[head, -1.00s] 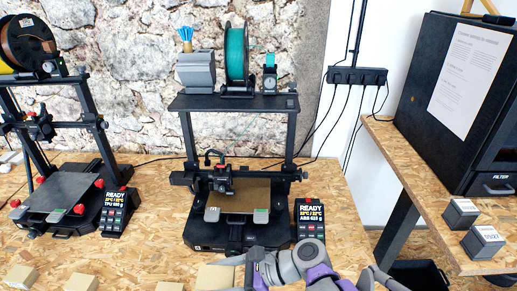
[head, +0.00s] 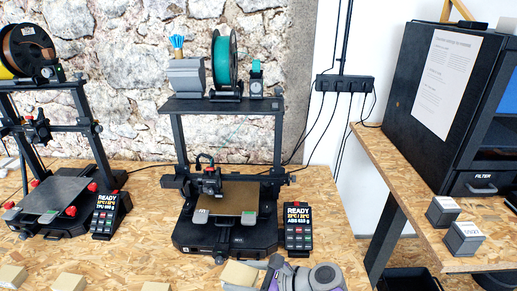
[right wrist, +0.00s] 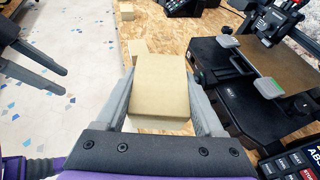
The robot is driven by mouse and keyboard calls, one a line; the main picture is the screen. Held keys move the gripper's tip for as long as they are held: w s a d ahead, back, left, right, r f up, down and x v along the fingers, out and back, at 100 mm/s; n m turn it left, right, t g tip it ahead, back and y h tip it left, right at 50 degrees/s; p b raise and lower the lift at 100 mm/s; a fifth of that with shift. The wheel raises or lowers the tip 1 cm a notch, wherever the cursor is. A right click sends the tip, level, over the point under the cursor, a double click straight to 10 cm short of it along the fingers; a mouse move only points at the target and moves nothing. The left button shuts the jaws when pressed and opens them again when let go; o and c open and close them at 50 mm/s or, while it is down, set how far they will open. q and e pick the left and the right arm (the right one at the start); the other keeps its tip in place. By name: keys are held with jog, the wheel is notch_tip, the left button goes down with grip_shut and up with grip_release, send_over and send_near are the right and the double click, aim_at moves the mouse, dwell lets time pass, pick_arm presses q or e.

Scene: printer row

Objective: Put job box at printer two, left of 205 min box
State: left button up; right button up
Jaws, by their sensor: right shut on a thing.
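A plain tan job box (head: 238,274) is at the lower edge of the head view, in front of the middle printer (head: 225,235). My right gripper (right wrist: 160,90) is shut on it, with a grey finger along each side in the right wrist view. My left gripper (right wrist: 62,82) shows at the left of the right wrist view, its two dark fingers apart and empty. Other tan boxes lie along the bench front: one at far left (head: 12,277), one beside it (head: 68,282), one left of the held box (head: 155,287). No label on them is readable, so I cannot tell which is 205 min.
A second printer (head: 55,195) stands at left with its READY panel (head: 108,212). The middle printer's panel (head: 297,226) is right of it. Bare bench shows between the printers.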

jog(key=w+d+f+m+t+h+b, duration=0.2)
jog(key=w+d+f+m+h, duration=0.1)
jog(key=d, duration=0.4)
jog(key=w+d+f+m+t+h+b, duration=0.2)
jog(key=w+d+f+m+t, duration=0.1)
jog(key=d, duration=0.5)
jog(key=w+d+f+m+t+h+b, duration=0.2)
jog(key=w+d+f+m+t+h, duration=0.1)
jog(key=w+d+f+m, duration=0.1)
jog(key=shift+w+d+f+m+h+b, duration=0.2)
jog(key=shift+w+d+f, duration=0.1)
jog(key=shift+w+d, duration=0.45)
jog(key=shift+w+d+f+m+h+b, duration=0.1)
jog(key=shift+w+d+f+b, duration=0.15)
jog(key=shift+w+d, duration=0.5)
notch_tip(320, 180, up, 14)
jog(key=p, duration=1.3)
jog(key=shift+d+f+p, duration=0.2)
jog(key=shift+f+p, duration=0.05)
jog(key=shift+p, duration=0.1)
jog(key=shift+s, duration=0.15)
jog(key=shift+a, duration=0.1)
